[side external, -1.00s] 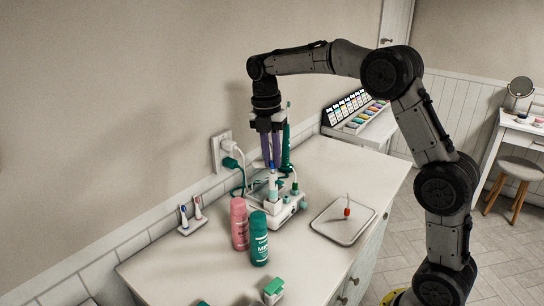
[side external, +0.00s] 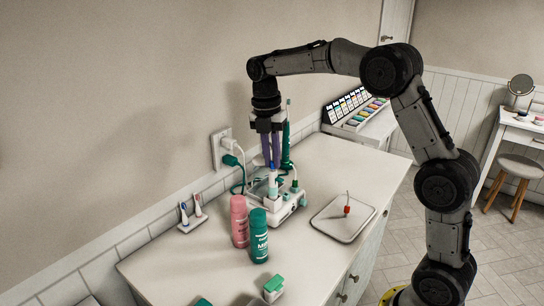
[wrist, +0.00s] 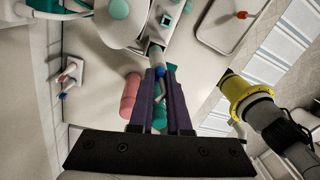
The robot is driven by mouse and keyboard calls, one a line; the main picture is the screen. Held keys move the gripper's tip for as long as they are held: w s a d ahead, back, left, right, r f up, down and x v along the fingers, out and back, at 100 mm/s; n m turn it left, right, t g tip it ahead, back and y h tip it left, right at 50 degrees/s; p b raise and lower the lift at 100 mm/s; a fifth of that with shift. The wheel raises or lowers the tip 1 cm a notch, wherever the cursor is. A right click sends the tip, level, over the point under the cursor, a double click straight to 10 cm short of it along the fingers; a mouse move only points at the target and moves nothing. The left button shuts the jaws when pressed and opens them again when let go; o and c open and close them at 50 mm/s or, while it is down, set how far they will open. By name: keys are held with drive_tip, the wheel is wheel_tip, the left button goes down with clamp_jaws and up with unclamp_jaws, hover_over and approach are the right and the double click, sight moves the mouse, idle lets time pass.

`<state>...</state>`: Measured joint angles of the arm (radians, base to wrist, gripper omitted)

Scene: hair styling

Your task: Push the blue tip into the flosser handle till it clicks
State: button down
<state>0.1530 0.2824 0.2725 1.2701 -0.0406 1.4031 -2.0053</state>
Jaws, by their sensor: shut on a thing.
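The blue tip (side external: 273,168) is between the fingertips of my gripper (side external: 271,160), which is shut on it. The white flosser handle (side external: 273,187) stands upright in the white station, directly below the tip. In the wrist view the blue tip (wrist: 159,72) is in line with the end of the grey-looking handle (wrist: 155,56), between the purple fingers of my gripper (wrist: 160,78). The tip and handle appear to meet, but I cannot tell how deep the tip sits; the fingers hide part of the joint.
Pink (side external: 239,222) and green (side external: 259,236) bottles stand close in front of the station (side external: 285,212). A tall green toothbrush (side external: 286,140) stands behind my gripper. A tray (side external: 330,226) with a red-based tip (side external: 347,210) lies at right.

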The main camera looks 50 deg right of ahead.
drive_tip(key=shift+f, duration=0.45)
idle(0.5)
drive_tip(key=c, duration=0.8)
unclamp_jaws()
